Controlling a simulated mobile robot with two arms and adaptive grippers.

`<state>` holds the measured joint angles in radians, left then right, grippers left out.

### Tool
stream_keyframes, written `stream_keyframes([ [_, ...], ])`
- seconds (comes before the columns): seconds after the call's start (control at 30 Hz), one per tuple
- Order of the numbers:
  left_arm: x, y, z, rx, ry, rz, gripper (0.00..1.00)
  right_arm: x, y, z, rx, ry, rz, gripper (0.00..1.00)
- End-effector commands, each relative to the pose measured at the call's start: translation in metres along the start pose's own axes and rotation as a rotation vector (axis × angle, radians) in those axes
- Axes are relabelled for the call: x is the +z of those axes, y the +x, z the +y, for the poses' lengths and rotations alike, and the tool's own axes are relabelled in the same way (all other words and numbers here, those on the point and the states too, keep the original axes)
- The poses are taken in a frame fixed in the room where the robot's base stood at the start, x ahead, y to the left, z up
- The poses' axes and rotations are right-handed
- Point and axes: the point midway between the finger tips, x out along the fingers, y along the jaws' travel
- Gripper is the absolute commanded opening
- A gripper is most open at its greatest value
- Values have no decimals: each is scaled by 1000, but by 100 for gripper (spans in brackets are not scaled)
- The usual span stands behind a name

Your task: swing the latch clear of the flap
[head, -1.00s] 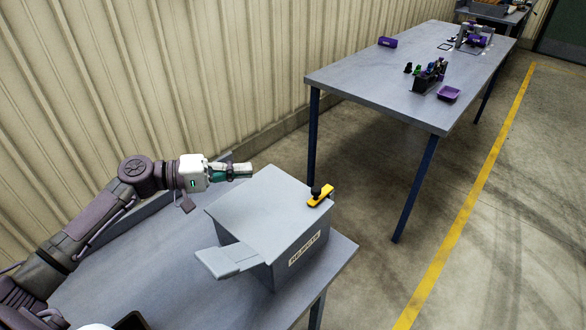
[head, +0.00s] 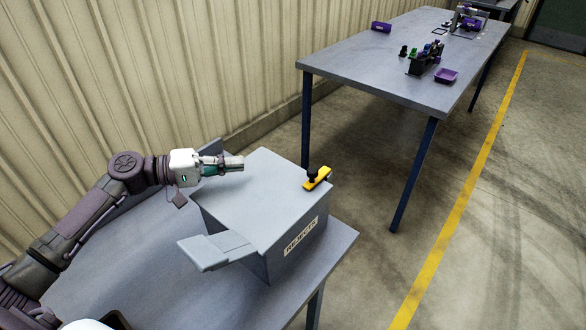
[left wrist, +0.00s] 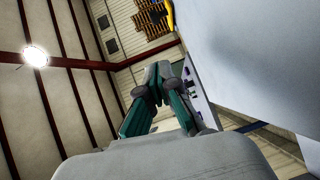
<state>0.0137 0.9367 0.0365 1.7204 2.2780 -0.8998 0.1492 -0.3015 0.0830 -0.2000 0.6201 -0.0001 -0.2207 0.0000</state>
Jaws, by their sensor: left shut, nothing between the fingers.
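The grey box (head: 290,235) labelled REJECTS stands on the near table. A yellow latch (head: 319,179) with a black knob (head: 312,172) lies at the right edge of its flat grey top (head: 255,195). I cannot tell where the flap's edges run. My left gripper (head: 241,162) is shut and empty by the top's far left edge, apart from the latch and pointing right. In the left wrist view its fingers (left wrist: 163,72) are together, and part of the yellow latch (left wrist: 168,14) shows at the top. My right gripper is not in view.
A grey sloped plate (head: 215,250) sticks out from the box's left front. The near table (head: 130,275) is mostly bare left of the box. A second table (head: 385,75) behind holds a purple tray (head: 446,76) and a dark rack (head: 425,60). The ribbed wall (head: 150,70) is at left.

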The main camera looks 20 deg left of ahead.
Motion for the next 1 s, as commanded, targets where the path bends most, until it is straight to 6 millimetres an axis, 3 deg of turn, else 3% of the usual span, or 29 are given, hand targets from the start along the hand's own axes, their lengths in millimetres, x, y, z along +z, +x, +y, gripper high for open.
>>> stream_keyframes([
  [0.27,-1,29,5,3,0,-1,0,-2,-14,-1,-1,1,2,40],
  [0.6,-1,102,6,3,-1,0,0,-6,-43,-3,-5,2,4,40],
  [0.8,21,121,3,0,-1,-2,0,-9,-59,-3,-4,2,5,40],
  [1.0,28,128,0,0,0,-1,0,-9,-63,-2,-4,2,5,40],
])
